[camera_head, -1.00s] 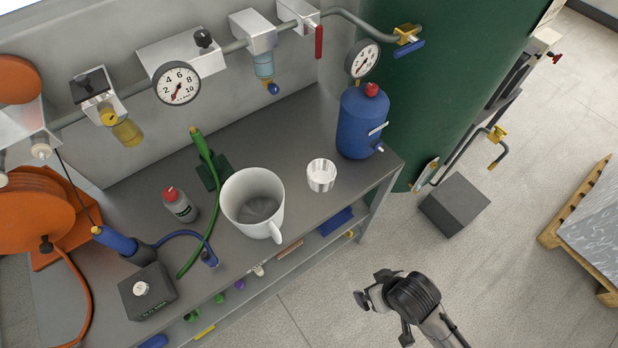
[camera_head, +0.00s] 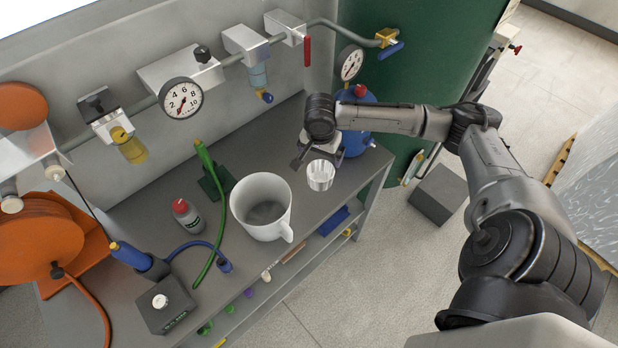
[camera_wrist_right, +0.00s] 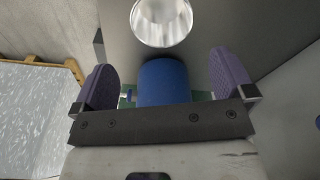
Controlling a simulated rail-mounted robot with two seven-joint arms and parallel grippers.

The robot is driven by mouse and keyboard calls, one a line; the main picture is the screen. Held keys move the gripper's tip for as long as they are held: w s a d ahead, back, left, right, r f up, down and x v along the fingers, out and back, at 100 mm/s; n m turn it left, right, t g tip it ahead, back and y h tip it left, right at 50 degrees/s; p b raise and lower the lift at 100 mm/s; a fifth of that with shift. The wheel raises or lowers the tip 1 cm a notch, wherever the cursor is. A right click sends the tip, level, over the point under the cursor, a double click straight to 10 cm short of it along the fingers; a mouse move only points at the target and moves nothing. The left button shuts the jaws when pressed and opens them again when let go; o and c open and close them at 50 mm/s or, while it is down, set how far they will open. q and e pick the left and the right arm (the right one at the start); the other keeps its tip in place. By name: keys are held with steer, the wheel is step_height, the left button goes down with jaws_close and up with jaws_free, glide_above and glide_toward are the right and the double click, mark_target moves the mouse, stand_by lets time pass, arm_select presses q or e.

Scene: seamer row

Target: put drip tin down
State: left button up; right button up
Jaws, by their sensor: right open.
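The drip tin, which I take to be the small silvery open cup (camera_head: 320,175), stands upright on the grey bench (camera_head: 333,216) to the right of the white mug (camera_head: 262,207). It also shows at the top of the right wrist view (camera_wrist_right: 161,20). My right gripper (camera_head: 319,160) is open and empty, low over the bench at the tin's far side. In the right wrist view its two purple-padded fingers (camera_wrist_right: 163,70) are spread, with the tin ahead of them and not clasped. Whether a finger touches the tin I cannot tell. My left gripper is not in view.
A blue tank (camera_head: 356,142) stands close behind my right wrist, partly hidden. A pipe with gauges (camera_head: 181,98) and valves runs above the bench. A grey-and-red bottle (camera_head: 187,214), a green hose (camera_head: 207,262) and a dark box (camera_head: 165,304) are further left.

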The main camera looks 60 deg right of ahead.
steer(key=b, duration=0.1)
glide_above(321, 179)
steer(key=f, duration=0.7)
steer(key=shift+s+a+f, duration=0.2)
steer(key=shift+a+f, duration=0.05)
steer(key=shift+a, duration=0.15)
steer(key=shift+w+d+f+b, duration=0.15)
steer(key=shift+f+b, duration=0.35)
steer(key=shift+f, duration=0.65)
steer(key=shift+w+d+f+b, duration=0.1)
steer(key=shift+f+b, duration=0.4)
steer(key=shift+f, duration=1)
steer(key=c, duration=0.7)
steer(key=shift+r, duration=0.1)
steer(key=shift+c, duration=0.3)
steer(key=shift+r, duration=0.1)
